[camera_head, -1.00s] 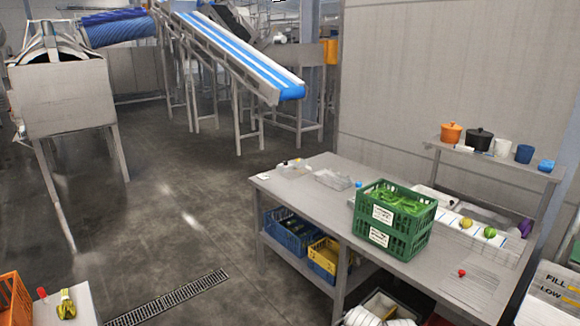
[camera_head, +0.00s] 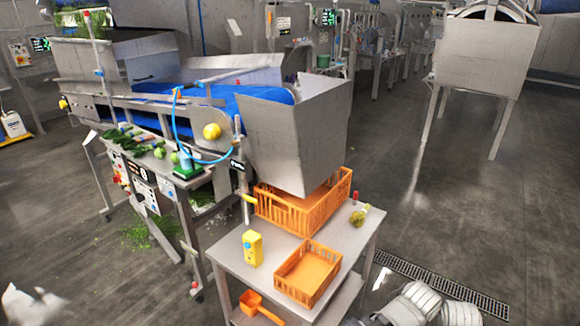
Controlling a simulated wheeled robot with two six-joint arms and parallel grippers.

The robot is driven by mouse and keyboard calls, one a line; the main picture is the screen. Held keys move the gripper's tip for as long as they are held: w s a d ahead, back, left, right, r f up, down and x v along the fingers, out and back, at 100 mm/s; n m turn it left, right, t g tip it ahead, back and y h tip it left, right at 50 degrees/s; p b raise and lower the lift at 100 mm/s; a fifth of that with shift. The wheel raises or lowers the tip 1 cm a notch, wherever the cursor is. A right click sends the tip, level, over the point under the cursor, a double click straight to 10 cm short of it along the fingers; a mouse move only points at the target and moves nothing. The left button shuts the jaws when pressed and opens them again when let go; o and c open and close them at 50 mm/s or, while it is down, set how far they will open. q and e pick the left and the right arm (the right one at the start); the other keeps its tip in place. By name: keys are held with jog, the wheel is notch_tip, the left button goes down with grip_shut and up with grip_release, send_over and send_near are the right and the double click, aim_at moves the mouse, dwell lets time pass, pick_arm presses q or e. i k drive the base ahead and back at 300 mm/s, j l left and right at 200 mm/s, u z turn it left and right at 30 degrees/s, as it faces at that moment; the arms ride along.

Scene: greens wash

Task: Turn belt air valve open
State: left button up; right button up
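A conveyor with a blue belt (camera_head: 255,97) runs across the left half of the head view into a grey metal chute (camera_head: 297,135). A thin upright pipe (camera_head: 241,185) stands beside the chute, with a small black label near its upper part. A yellow lever (camera_head: 250,199) sticks out sideways from this pipe, pointing right; I cannot read the valve's state from it. A blue hose (camera_head: 174,120) loops from a fitting above the belt down toward the pipe's top. Neither of my grippers shows.
A steel table (camera_head: 228,252) under the chute bears an orange crate (camera_head: 276,212), a smaller orange crate (camera_head: 282,285) and a yellow bottle (camera_head: 252,249). A side shelf (camera_head: 90,146) holds greens and a green-based item. Open floor lies right, with a drain grate (camera_head: 440,285).

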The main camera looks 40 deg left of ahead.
aim_at(248, 198)
jog(key=i+l+u, duration=0.15)
jog(key=u, duration=0.35)
jog(key=i+l+u, duration=0.1)
jog(key=u, duration=0.35)
jog(key=l+u, duration=0.35)
jog(key=u, duration=0.15)
jog(key=i+l+u, duration=0.1)
jog(key=l+u, duration=0.2)
jog(key=u, duration=0.2)
jog(key=l+u, duration=0.45)
jog(key=l, duration=0.2)
